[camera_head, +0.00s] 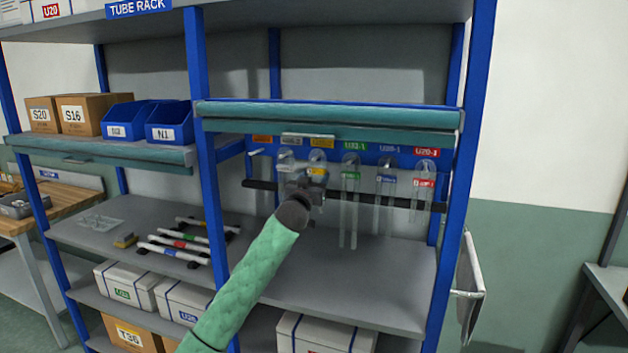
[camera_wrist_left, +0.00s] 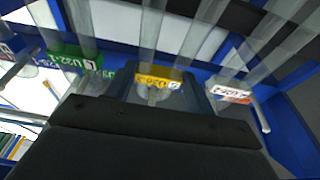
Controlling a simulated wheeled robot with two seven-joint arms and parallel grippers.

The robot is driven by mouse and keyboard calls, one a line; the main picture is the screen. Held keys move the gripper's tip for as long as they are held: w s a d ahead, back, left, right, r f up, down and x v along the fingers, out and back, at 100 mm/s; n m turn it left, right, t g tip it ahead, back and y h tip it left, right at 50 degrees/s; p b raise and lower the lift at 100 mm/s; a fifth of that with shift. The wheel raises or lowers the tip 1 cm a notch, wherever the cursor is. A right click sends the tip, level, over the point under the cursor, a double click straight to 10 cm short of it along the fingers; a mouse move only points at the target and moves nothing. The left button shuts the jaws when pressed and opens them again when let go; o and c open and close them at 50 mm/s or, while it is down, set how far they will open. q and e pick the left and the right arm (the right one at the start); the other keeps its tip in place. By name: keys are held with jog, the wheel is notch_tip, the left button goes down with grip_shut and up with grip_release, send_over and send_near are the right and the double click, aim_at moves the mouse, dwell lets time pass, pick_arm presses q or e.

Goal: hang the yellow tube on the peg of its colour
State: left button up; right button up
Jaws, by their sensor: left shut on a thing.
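The yellow tube, clear with a yellow label (camera_head: 318,172), is upright at the rack with its top just below the yellow peg label (camera_head: 321,143). My left gripper (camera_head: 312,185) is shut on it, in front of the rail. In the left wrist view, the yellow tube's label (camera_wrist_left: 158,81) shows between my dark gripper parts (camera_wrist_left: 155,95). My gripper hides the tube's lower part in the head view. The yellow peg itself is hidden, so I cannot tell whether the tube's loop is around it. My right gripper is out of view.
Clear tubes with green (camera_head: 350,176), blue (camera_head: 386,179) and red (camera_head: 424,184) labels hang to the right. Another tube (camera_head: 285,160) hangs close on the left. The peg under the orange label (camera_head: 257,152) is empty. A dark rail (camera_head: 400,203) crosses behind my gripper.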

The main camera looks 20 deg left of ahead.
pick_arm(q)
jog(key=o, duration=1.1)
jog(key=shift+c, duration=0.2)
jog(key=o, duration=0.5)
jog(key=shift+c, duration=0.2)
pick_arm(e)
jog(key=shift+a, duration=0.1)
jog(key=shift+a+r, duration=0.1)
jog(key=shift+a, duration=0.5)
